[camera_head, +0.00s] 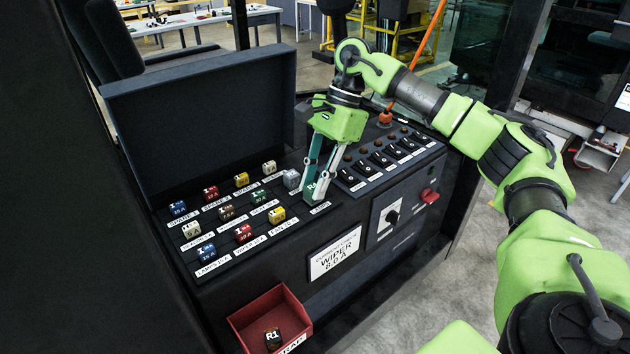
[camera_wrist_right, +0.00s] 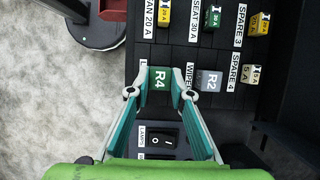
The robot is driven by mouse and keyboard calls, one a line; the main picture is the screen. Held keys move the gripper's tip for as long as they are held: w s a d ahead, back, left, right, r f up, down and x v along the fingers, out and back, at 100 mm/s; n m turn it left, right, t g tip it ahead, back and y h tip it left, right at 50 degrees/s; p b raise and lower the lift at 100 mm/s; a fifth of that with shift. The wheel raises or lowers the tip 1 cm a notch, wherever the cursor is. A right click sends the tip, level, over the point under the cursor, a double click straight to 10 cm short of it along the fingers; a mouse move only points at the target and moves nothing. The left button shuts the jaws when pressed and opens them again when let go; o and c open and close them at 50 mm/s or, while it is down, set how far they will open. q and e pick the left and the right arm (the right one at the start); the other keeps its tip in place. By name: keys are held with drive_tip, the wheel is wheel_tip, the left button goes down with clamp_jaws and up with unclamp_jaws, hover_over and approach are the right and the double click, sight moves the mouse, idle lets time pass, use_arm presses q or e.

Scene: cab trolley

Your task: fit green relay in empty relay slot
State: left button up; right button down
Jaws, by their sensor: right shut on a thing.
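My right gripper (camera_head: 314,194) points down at the near right corner of the fuse panel and is shut on the green relay (camera_wrist_right: 159,80), marked R4. In the head view the relay (camera_head: 311,187) shows only partly between the fingers. It is over or in the relay place beside the grey relay (camera_head: 291,179), marked R2, which also shows in the wrist view (camera_wrist_right: 208,83). The relay and the fingers hide the slot under it. I cannot tell whether the relay is seated or just above the panel. My left gripper is out of view.
Several coloured fuses stand in rows on the panel (camera_head: 285,228). A row of black switches (camera_head: 379,159) is right of my gripper. A red scrap bin (camera_head: 255,308) in front holds a black relay (camera_head: 273,339) marked R1. The raised dark lid (camera_head: 205,118) stands behind.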

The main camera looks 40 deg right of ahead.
drive_tip(key=shift+f+b, duration=0.4)
drive_tip(key=shift+f, duration=0.15)
idle(0.9)
drive_tip(key=c, duration=1.7)
unclamp_jaws()
drive_tip(key=shift+r, duration=0.1)
